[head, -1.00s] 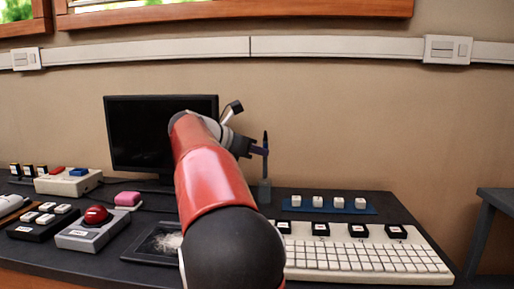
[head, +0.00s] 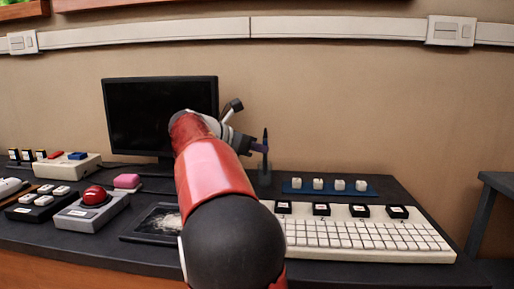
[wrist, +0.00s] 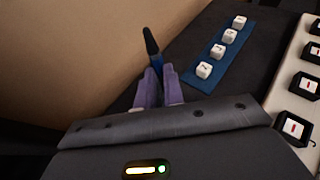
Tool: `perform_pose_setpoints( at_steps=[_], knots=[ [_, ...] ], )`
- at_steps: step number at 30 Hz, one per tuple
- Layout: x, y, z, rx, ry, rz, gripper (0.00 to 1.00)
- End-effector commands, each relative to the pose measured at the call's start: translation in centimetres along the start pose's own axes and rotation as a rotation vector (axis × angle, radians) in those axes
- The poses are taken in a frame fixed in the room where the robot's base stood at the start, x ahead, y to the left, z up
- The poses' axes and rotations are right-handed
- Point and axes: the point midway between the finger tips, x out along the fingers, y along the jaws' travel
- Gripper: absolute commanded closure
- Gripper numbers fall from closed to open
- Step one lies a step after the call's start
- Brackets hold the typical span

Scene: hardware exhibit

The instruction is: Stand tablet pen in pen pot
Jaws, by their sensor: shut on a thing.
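The tablet pen (head: 265,138) is upright, dark at its top and blue lower down. My gripper (head: 262,148) is shut on it. The pen pot (head: 264,178), small and dark grey, stands at the back of the desk right of the monitor, directly below my gripper. The pen's lower end meets the pot's mouth in the head view; I cannot tell how deep it is inside. In the wrist view the purple fingers (wrist: 160,90) close around the pen (wrist: 151,42), whose dark end points away. The pot is hidden there.
A blue strip with white keycaps (head: 300,187) lies right of the pot, and a white keyboard (head: 365,237) in front of it. The monitor (head: 135,115) stands to the left. A drawing tablet (head: 140,226) and a red-button box (head: 88,212) lie front left.

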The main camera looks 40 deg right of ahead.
Motion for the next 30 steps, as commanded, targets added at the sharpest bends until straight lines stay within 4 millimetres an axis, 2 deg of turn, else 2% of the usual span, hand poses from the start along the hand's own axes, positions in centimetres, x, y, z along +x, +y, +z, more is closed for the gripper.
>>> perform_pose_setpoints(
  at_steps=[1,6,14,17,27,30],
  knots=[
    [0.0,0.0,0.0,0.0,0.0,0.0,0.87],
    [0.0,0.0,0.0,0.0,0.0,0.0,0.65],
    [-0.1,0.0,0.0,0.0,0.0,0.0,0.65],
    [-0.8,0.1,0.0,0.0,0.0,0.003,0.65],
    [-6.3,0.1,0.0,0.0,0.001,0.004,0.65],
    [-7.3,0.0,0.0,0.0,0.001,0.002,0.65]
  ],
)
